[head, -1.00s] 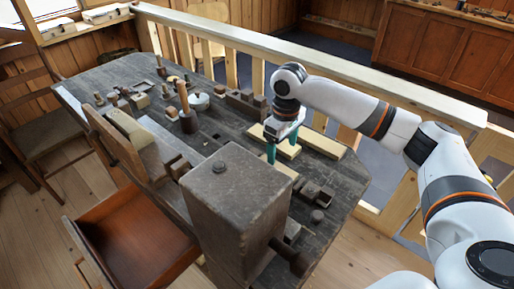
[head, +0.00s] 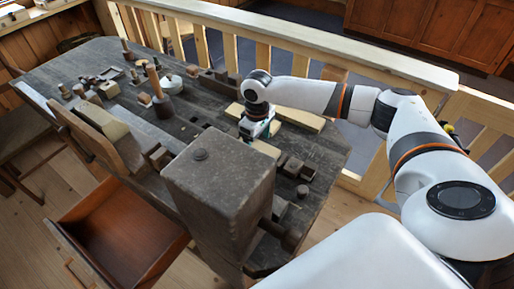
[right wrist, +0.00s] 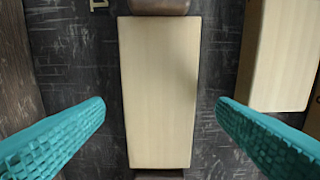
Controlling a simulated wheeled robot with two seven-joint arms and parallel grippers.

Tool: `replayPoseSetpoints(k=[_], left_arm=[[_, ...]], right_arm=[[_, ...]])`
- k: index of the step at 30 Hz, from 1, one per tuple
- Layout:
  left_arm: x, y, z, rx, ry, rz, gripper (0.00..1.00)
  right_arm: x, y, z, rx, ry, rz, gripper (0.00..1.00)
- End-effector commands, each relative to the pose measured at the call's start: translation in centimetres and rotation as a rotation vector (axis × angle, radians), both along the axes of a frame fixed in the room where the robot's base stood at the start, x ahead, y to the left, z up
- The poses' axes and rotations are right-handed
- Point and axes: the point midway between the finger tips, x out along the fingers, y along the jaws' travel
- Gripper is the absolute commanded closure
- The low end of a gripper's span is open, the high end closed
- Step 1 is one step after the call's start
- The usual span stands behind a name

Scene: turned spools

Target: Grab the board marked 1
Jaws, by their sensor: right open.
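My right gripper (head: 257,130) is low over the workbench among pale boards. In the right wrist view its teal fingers (right wrist: 161,102) are open, one on each side of a pale, plain board (right wrist: 158,92), with a gap on both sides. A small light mark (right wrist: 98,4), seemingly a 1 and cut by the top edge, lies on the dark surface just left of that board's far end. A second pale board (right wrist: 282,50) lies to the right, outside the fingers. In the head view, pale boards show beyond the gripper (head: 300,118) and in front of it (head: 265,149). My left gripper is out of view.
Dark wooden blocks (head: 292,165) stand near the boards. A big wooden post (head: 218,180) rises in front. A mallet (head: 157,90) and several small turned pieces stand farther left. A railing (head: 300,40) runs behind the bench; an open drawer (head: 120,235) juts out below.

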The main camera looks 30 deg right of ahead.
Motion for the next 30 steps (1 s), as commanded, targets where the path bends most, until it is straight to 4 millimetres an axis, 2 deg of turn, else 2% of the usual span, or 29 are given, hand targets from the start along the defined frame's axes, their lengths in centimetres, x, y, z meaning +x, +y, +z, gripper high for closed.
replayPoseSetpoints(k=[4, 12, 21, 30], left_arm=[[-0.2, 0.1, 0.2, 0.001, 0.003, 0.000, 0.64], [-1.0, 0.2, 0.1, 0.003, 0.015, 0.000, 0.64], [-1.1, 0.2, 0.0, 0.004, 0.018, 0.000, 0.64], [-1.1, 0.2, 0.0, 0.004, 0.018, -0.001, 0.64]], right_arm=[[0.0, 0.1, -1.6, 0.000, 0.000, 0.001, 0.20], [0.0, 0.1, -1.9, 0.000, -0.001, 0.001, 0.20], [0.0, 0.1, -1.8, 0.000, -0.001, 0.001, 0.69], [0.0, 0.1, -1.3, 0.002, -0.004, 0.001, 0.69]])
